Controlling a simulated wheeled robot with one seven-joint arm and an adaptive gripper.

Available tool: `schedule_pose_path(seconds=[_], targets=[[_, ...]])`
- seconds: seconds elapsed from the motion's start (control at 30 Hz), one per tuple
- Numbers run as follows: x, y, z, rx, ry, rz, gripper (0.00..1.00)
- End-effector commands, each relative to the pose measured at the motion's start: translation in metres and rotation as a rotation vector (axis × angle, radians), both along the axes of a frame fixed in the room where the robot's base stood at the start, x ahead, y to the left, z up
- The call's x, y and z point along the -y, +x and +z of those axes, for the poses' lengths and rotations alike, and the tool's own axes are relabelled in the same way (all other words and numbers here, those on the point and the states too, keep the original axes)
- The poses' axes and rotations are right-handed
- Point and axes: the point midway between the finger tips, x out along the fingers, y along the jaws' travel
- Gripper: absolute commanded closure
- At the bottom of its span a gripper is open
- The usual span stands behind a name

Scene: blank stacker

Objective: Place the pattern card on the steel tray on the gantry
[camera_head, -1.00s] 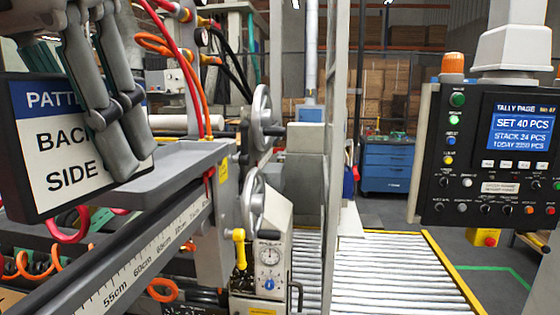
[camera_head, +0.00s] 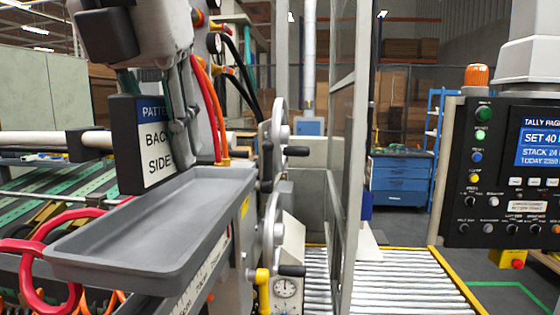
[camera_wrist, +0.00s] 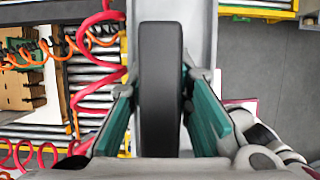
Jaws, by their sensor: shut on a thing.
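The pattern card (camera_head: 156,150) is a thick dark-edged block with a blue and white face reading "BACK SIDE". It stands upright in the head view, over the far left part of the grey steel tray (camera_head: 130,262). My gripper (camera_head: 183,125) is shut on the card from above. In the wrist view the card's black edge (camera_wrist: 160,85) lies between the two green-padded fingers of my gripper (camera_wrist: 160,110), with the tray's grey surface (camera_wrist: 202,30) beneath. I cannot tell whether the card's lower edge touches the tray. The tray's visible floor is empty.
Red and orange coiled hoses (camera_head: 45,240) hang left of the tray. Handwheels (camera_head: 278,130) and a gauge (camera_head: 286,288) stand right of it. A control panel (camera_head: 500,170) is at the far right, beyond a roller conveyor (camera_head: 400,285).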

Motion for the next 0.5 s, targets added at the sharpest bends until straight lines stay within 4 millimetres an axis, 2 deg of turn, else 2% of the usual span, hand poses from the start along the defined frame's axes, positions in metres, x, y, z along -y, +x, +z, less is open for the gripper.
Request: schedule_pose_path(seconds=[0.1, 0.2, 0.5], targets=[[0.008, 0.026, -0.002, -0.001, -0.001, -0.004, 1.00], [0.013, 0.041, -0.003, 0.000, -0.001, -0.004, 1.00], [0.021, 0.067, -0.006, -0.001, 0.000, -0.004, 1.00]])
